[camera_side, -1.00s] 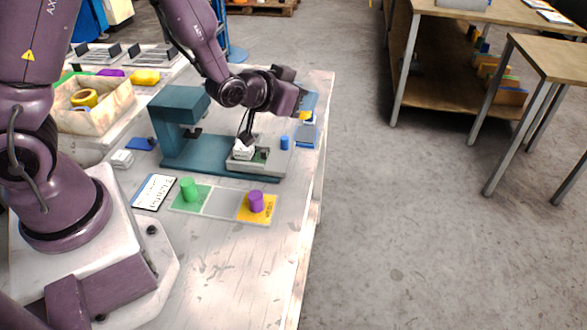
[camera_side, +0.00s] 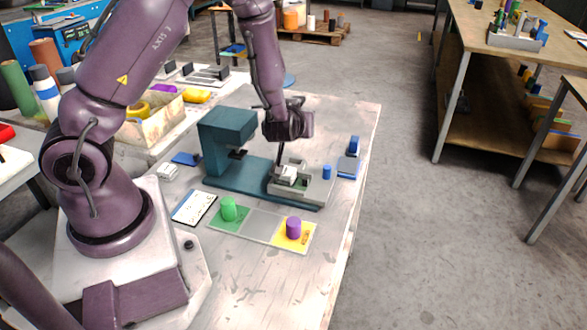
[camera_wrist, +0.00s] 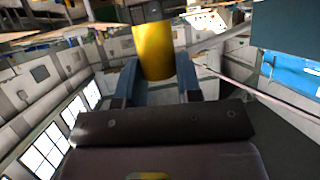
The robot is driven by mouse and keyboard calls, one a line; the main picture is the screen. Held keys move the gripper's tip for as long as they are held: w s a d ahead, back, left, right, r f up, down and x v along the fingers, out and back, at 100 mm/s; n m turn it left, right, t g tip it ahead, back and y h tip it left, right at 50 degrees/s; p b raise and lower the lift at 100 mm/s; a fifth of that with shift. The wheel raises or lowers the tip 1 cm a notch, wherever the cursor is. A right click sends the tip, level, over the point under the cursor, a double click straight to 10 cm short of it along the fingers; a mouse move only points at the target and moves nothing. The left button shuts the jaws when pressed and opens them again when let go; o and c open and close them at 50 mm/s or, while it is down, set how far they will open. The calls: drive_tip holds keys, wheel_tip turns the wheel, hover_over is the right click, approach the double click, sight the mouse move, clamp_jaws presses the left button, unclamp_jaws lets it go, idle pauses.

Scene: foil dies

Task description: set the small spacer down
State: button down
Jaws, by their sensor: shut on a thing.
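My gripper (camera_wrist: 155,85) is shut on a yellow cylinder (camera_wrist: 153,50), likely the small spacer, which stands between the two blue fingers in the wrist view. In the side view my dark hand (camera_side: 288,124) is above the teal press base; its fingers and the yellow cylinder are hidden there. A pad strip (camera_side: 262,227) on the table has green, grey and yellow fields. A green cylinder (camera_side: 229,208) stands on the green field and a purple cylinder (camera_side: 294,228) on the yellow one. The grey field is bare.
A teal press (camera_side: 228,130) stands behind the strip, with a grey fixture (camera_side: 312,190) carrying a white block and a small blue cylinder (camera_side: 327,172) at its right. A white card (camera_side: 194,207) lies left of the strip. The table front is clear.

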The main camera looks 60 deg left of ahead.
drive_tip(key=shift+s+a+r+n+g, duration=0.15)
drive_tip(key=shift+s+a+n+g, duration=0.05)
drive_tip(key=shift+a+n+g, duration=0.1)
drive_tip(key=shift+d, duration=0.1)
wheel_tip(320, 180, down, 10)
drive_tip(key=shift+r, duration=0.15)
idle(0.3)
drive_tip(key=shift+f, duration=0.2)
drive_tip(key=c, duration=0.8)
unclamp_jaws()
